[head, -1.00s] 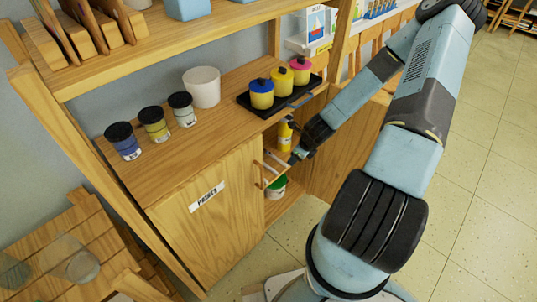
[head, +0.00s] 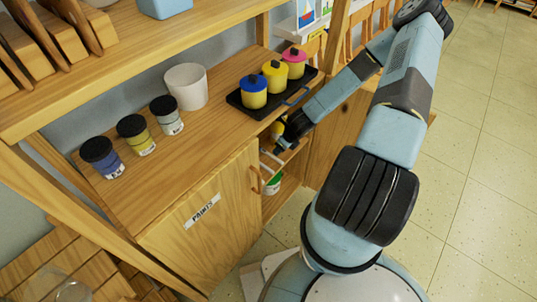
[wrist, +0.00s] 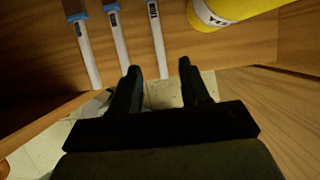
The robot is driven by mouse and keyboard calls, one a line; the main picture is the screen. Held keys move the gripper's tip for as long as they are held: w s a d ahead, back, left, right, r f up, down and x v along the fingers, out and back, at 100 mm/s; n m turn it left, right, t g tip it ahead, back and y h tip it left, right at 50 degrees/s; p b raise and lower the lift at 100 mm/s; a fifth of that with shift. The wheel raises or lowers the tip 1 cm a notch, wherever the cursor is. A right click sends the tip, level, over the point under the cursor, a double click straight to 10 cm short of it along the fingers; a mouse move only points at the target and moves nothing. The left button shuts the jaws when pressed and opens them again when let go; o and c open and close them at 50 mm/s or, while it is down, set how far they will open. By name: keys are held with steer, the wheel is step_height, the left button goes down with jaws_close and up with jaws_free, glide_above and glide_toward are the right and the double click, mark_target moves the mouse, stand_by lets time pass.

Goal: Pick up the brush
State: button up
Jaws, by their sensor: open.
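Three slim white brush handles with blue bands, the left one (wrist: 83,45), the middle one (wrist: 117,35) and the right one (wrist: 157,40), lie side by side on a wooden shelf in the wrist view. Their far ends are cut off by the picture edge. My gripper (wrist: 159,70) is open and empty. Its fingertips appear on either side of the right handle's near end; I cannot tell the gap in depth. In the head view my gripper (head: 284,147) is at the opening of the paints cabinet, and the brushes cannot be made out clearly.
A yellow bottle (wrist: 228,10) lies right of the brushes in the wrist view. The cabinet door (head: 205,220) stands left of the opening. A green-topped tub (head: 272,185) sits below. A black tray (head: 237,99) with paint pots stands above.

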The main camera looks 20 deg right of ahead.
mark_target(273, 156)
steer(key=shift+x, duration=4.05)
steer(key=shift+c, duration=0.2)
jaws_close()
